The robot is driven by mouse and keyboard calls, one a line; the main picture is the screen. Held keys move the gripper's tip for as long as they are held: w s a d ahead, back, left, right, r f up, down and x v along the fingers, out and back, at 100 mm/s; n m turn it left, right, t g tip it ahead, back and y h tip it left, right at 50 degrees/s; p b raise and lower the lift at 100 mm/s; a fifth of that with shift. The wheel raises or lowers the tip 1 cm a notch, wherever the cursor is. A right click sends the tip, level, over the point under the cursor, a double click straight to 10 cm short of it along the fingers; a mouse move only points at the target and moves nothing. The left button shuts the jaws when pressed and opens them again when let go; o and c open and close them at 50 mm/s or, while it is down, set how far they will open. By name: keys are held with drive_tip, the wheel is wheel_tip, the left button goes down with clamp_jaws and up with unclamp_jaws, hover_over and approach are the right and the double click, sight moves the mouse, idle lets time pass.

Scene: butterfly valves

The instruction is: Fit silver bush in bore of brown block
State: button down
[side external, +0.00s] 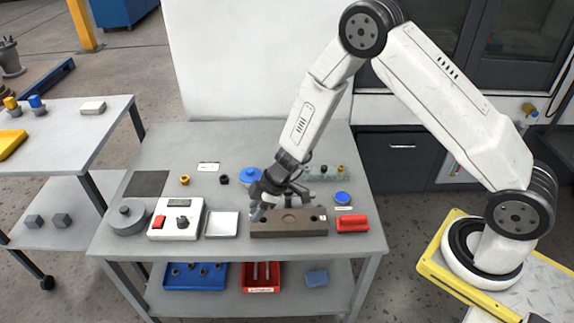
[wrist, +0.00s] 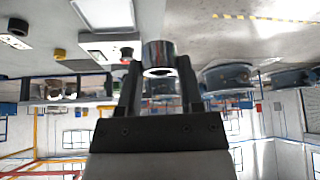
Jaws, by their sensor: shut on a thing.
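The brown block (side external: 288,229) lies near the front edge of the table, with a round bore in the middle of its top and smaller dark holes towards its ends. My gripper (side external: 262,208) is over the block's left part, left of the bore. In the wrist view my gripper (wrist: 158,88) is shut on the silver bush (wrist: 158,54), a short shiny ring held at the fingertips. In the side view the bush is small and partly hidden by the fingers. I cannot tell its exact height above the block.
A red object (side external: 352,223) lies right of the block. A white tray (side external: 221,225) and a white control box (side external: 175,219) stand to its left. A blue round part (side external: 250,176) is close behind my gripper, and a blue disc (side external: 342,198) lies to the right.

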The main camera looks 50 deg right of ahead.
hover_over(284, 222)
drive_tip(key=s+d, duration=0.1)
drive_tip(key=d, duration=0.1)
wheel_tip(284, 222, down, 5)
drive_tip(key=shift+r, duration=0.1)
drive_tip(key=shift+f, duration=0.2)
drive_tip(key=shift+f, duration=1.6)
drive_tip(key=shift+a+f, duration=0.1)
drive_tip(key=shift+f, duration=0.9)
idle(2.1)
unclamp_jaws()
idle(0.4)
